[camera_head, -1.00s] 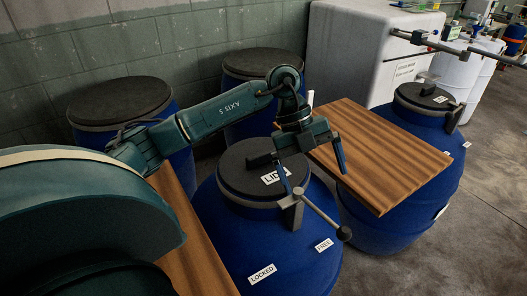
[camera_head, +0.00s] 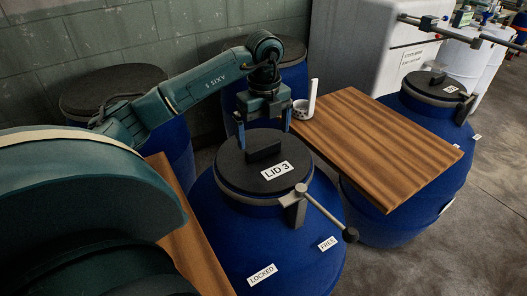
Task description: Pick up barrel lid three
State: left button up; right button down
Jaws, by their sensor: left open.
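Barrel lid three (camera_head: 240,178) is a round black lid with a white label reading LID 3 and a black block handle (camera_head: 263,150) on top. It sits on a blue barrel (camera_head: 225,240) in the middle of the head view. A grey clamp with a lever (camera_head: 322,212) is at the lid's front right rim, its knob end toward the FREE label. My left gripper (camera_head: 264,134) is open, pointing down just above and behind the handle, its two blue fingers spread to either side. Whether the fingers touch anything is unclear. My right gripper is not in view.
More barrels stand behind along the wall. Another wooden board (camera_head: 190,240) is at left.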

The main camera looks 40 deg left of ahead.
aim_at(264, 145)
pick_arm(q)
jog(key=shift+s+f, duration=0.1)
jog(key=shift+f, duration=2.3)
jog(key=shift+c, duration=0.6)
jog(key=c, duration=0.8)
